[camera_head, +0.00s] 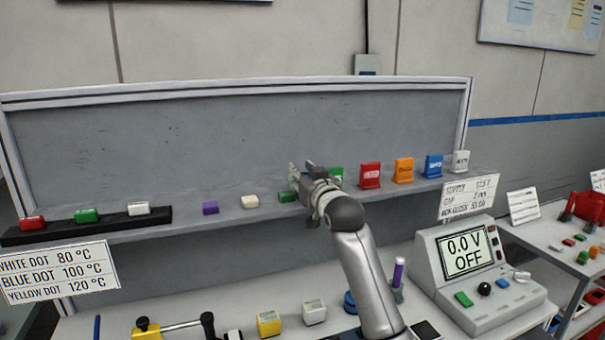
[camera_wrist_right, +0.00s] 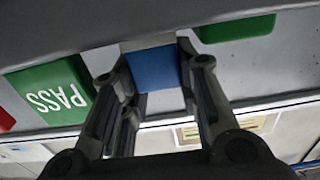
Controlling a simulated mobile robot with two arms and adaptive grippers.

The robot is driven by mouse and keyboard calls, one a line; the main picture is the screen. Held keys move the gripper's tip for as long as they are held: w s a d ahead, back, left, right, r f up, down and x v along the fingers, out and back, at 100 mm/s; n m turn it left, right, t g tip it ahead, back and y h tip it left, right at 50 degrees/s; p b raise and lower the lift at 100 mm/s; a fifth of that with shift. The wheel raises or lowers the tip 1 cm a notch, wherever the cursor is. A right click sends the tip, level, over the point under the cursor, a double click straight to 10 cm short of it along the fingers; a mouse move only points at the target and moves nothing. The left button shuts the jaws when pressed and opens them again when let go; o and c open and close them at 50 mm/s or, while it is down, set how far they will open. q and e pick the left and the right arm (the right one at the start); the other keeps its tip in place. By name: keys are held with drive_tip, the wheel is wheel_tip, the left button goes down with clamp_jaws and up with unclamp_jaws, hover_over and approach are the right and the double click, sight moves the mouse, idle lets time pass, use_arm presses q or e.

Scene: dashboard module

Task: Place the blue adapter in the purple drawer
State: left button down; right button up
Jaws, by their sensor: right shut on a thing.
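My right gripper (camera_head: 311,172) reaches up to the shelf between a small green block and a green standing block. In the right wrist view my right gripper (camera_wrist_right: 160,85) is shut on a plain blue block (camera_wrist_right: 155,68), the blue adapter, with a finger on each side. The block is at the shelf; I cannot tell whether it still touches it. In the head view the gripper mostly hides this block. No purple drawer is in view; a small purple block (camera_head: 210,208) lies on the shelf. My left gripper is out of view.
On the shelf, a green block (camera_wrist_right: 240,27) and a green PASS block (camera_wrist_right: 50,92) flank the gripper closely. Red (camera_head: 370,175), orange (camera_head: 403,170) and blue (camera_head: 433,166) standing blocks are farther right. A meter console (camera_head: 470,275) reading 0.0 V OFF stands below.

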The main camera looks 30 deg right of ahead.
drive_tip(key=shift+f, duration=0.15)
drive_tip(key=o, duration=0.7)
drive_tip(key=shift+o, duration=0.2)
